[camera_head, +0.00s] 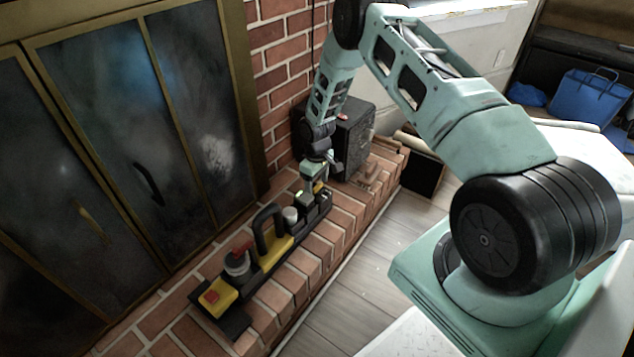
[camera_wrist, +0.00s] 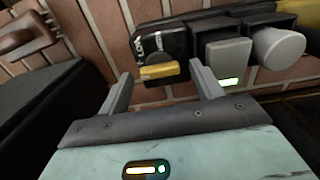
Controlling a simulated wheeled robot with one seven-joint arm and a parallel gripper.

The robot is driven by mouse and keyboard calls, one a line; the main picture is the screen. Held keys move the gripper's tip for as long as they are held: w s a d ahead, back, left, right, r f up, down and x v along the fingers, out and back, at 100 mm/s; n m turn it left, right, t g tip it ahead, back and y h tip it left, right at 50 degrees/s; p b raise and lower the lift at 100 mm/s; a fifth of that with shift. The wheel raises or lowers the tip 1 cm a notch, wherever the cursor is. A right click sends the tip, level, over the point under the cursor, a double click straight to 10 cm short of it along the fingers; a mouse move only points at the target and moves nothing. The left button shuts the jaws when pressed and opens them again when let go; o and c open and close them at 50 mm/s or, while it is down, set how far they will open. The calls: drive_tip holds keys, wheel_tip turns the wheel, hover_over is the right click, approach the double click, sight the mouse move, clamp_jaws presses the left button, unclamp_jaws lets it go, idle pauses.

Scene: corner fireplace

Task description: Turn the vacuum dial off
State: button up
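A long black and yellow device (camera_head: 280,247) lies on the brick hearth. It has a red button at the near end, a red-topped grey part, a black handle and a pale round knob (camera_head: 290,214). My gripper (camera_head: 312,190) is over its far end. In the wrist view my gripper (camera_wrist: 160,72) is open, with nothing held between its fingers. Ahead of the fingers is a black part with white marks and a yellow bar (camera_wrist: 160,71). To its right are a grey block (camera_wrist: 228,52) with a green light and a grey round knob (camera_wrist: 279,48). Which part is the vacuum dial I cannot tell.
A dark speckled box (camera_head: 350,135) stands on the hearth just beyond my gripper. Glass fireplace doors (camera_head: 130,130) are at the left, and a brick wall (camera_head: 283,70) is behind. The wood floor (camera_head: 365,265) beside the hearth is clear.

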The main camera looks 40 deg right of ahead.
sight(317, 185)
wheel_tip(317, 185, up, 17)
drive_tip(key=p, duration=0.4)
drive_tip(key=shift+r+p, duration=0.2)
drive_tip(key=shift+p, duration=0.15)
idle(0.4)
drive_tip(key=s+a+r+n, duration=0.1)
drive_tip(key=s+a+r, duration=0.5)
drive_tip(key=a, duration=0.4)
drive_tip(key=s+a+r+n, duration=0.1)
drive_tip(key=s+a+r, duration=0.2)
drive_tip(key=a+r, duration=0.6)
drive_tip(key=s+a+r+n, duration=0.1)
drive_tip(key=s+a+r, duration=0.2)
drive_tip(key=s, duration=0.6)
drive_tip(key=s+a+r, duration=0.3)
drive_tip(key=s+a, duration=0.1)
drive_tip(key=s, duration=0.4)
drive_tip(key=s+a+r+n, duration=0.1)
drive_tip(key=s+a+r, duration=0.15)
drive_tip(key=s, duration=0.65)
wheel_tip(317, 185, up, 25)
drive_tip(key=p, duration=2.5)
drive_tip(key=shift+w+a+f+y+p, duration=0.15)
drive_tip(key=shift+w+a+y+p, duration=0.1)
drive_tip(key=shift+y+p, duration=0.1)
